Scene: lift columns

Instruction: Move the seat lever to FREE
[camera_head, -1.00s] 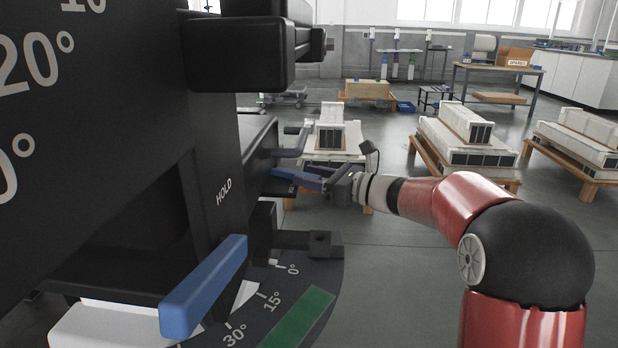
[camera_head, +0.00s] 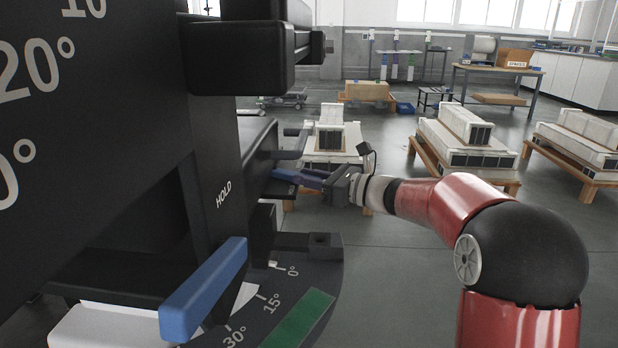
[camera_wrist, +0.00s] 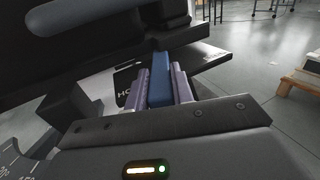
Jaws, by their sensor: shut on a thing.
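A blue lever (camera_wrist: 160,78) stands between the two purple-grey fingers of my gripper (camera_wrist: 159,88) in the wrist view. The fingers are shut on it, one on each side. In the head view my gripper (camera_head: 305,180) is at the right side of the black column, and a bit of the blue lever (camera_head: 285,173) shows at its tips. In the wrist view a label is partly hidden behind the fingers. No FREE label is readable.
A second blue handle (camera_head: 204,290) sticks out nearer the camera, above an angle dial (camera_head: 318,268) with a green band. A black arm (camera_head: 240,52) juts out above. Pallets with white blocks (camera_head: 465,140) stand behind on the floor.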

